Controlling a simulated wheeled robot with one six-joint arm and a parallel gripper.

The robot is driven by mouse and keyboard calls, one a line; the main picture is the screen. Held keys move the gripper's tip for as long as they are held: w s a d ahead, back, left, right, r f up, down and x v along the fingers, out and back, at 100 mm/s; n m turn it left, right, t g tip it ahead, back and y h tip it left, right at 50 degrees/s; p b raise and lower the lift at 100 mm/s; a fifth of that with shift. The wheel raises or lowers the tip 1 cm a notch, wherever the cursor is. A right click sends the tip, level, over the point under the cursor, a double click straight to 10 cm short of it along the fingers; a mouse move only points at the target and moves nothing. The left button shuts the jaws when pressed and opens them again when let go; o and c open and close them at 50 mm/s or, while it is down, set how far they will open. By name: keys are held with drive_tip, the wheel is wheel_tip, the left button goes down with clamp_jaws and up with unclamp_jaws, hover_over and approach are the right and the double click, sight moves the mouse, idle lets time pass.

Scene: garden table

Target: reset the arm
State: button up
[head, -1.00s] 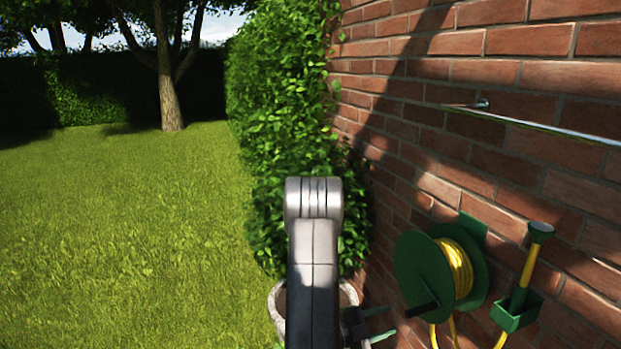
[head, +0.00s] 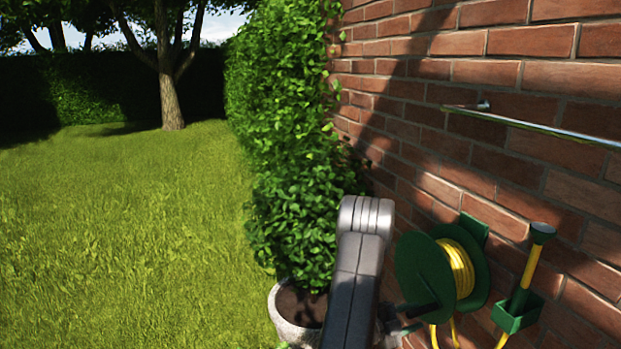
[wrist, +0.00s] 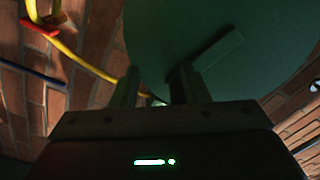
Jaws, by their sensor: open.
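My arm (head: 358,262) reaches up at the bottom centre of the head view, in front of the potted climber and left of the hose reel. In the head view the gripper is mostly hidden beside my arm, low and close to the reel.
The green hose reel (head: 412,270) with yellow hose (head: 457,268) is on the brick wall (head: 450,165). A green holder (head: 515,314) and a metal rail (head: 550,130) are also there. A stone pot (head: 290,325) holds the climber (head: 290,130). Open lawn (head: 120,240) lies left.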

drive_tip(key=w+a+f+m+b, duration=0.2)
drive_tip(key=w+m+b, duration=0.3)
drive_tip(key=m, duration=0.4)
drive_tip(key=shift+w+f+m, duration=0.3)
drive_tip(key=shift+w+f, duration=0.05)
drive_tip(key=shift+w, duration=0.3)
drive_tip(key=shift+a+f, duration=0.1)
